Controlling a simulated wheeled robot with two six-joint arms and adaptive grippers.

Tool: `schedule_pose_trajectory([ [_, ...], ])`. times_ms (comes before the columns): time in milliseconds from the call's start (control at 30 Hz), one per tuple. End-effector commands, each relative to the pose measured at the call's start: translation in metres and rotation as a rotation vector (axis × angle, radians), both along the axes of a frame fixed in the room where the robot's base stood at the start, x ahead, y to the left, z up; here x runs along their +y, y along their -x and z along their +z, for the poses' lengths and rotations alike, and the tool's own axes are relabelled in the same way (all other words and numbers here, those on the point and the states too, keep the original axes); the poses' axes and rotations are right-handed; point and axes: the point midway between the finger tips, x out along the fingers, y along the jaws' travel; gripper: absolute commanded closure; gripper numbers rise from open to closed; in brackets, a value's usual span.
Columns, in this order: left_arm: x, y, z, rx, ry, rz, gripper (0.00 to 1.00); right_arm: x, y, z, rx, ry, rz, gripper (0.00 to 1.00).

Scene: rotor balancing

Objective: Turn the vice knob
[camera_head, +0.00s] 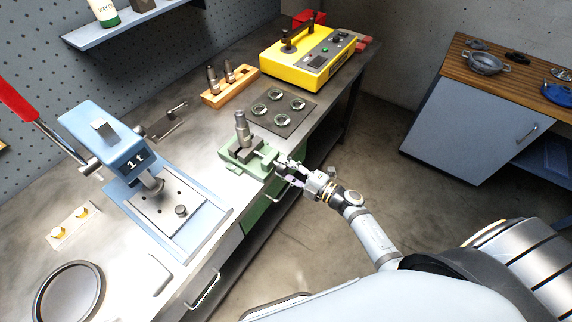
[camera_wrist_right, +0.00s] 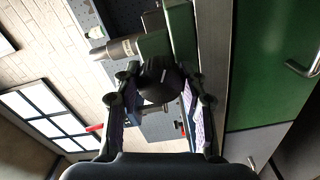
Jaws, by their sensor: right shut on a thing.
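The green vice (camera_head: 240,158) stands at the front edge of the bench, with a grey metal cylindrical part (camera_head: 243,130) upright in its jaws. My right gripper (camera_head: 287,168) is at the vice's front end, reaching in from the right. In the right wrist view, the dark round vice knob (camera_wrist_right: 160,80) sits between the two fingers of my right gripper (camera_wrist_right: 161,92), which is shut on it. The green vice body (camera_wrist_right: 181,25) and the metal part (camera_wrist_right: 120,48) show behind the knob. In the head view the gripper mostly hides the knob. My left gripper is not in view.
A blue press (camera_head: 105,140) stands left of the vice. Behind the vice are a dark plate with several round pieces (camera_head: 287,125), a wooden holder (camera_head: 232,90) and a yellow machine (camera_head: 310,65). A drawer handle (camera_head: 205,290) juts from the bench front.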

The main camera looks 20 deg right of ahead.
Motion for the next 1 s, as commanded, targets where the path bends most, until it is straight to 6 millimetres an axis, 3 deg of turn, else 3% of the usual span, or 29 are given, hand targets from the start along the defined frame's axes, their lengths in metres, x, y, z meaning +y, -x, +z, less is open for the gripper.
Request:
schedule_pose_trajectory([
  [667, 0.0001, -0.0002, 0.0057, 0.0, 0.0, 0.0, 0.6, -0.0002, 0.0003, -0.0012, 0.037, -0.044, 0.0, 0.9],
  [700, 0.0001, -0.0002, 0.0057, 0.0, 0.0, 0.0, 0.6, -0.0002, 0.0003, -0.0012, 0.037, -0.044, 0.0, 0.54],
  [833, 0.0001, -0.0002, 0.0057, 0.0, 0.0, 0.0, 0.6, -0.0001, 0.0001, -0.001, 0.036, -0.044, -0.001, 0.36],
  [1000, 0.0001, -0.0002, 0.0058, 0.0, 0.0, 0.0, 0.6, -0.0002, 0.0, -0.0007, 0.035, -0.043, -0.001, 0.35],
])
